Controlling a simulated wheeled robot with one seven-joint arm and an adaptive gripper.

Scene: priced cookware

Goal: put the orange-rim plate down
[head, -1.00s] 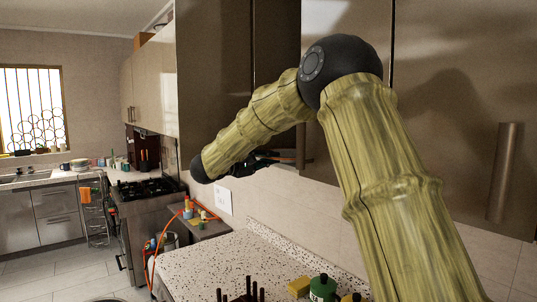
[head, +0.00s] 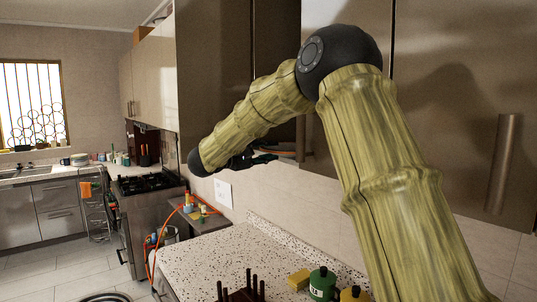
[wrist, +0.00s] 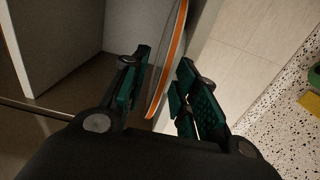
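The orange-rim plate (wrist: 168,62) shows edge-on in the wrist view, as a grey face with an orange rim. My gripper (wrist: 158,88) has its green-padded fingers on either side of the plate's near edge. The fingers look spread, with narrow gaps between the pads and the plate. In the head view my gripper (head: 246,159) is at the lower part of the cabinet opening, beyond my arm. The plate (head: 281,152) shows there as a thin edge at the cabinet's bottom, to the right of my gripper. Its far part is hidden, and its contact with the shelf is unclear.
Cabinet doors (head: 455,110) flank the opening. Below is a speckled counter (head: 215,252) with a yellow sponge (head: 299,279), a green bottle (head: 322,285) and a dark rack (head: 240,290). The counter's middle is clear. A stove (head: 150,184) stands farther left.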

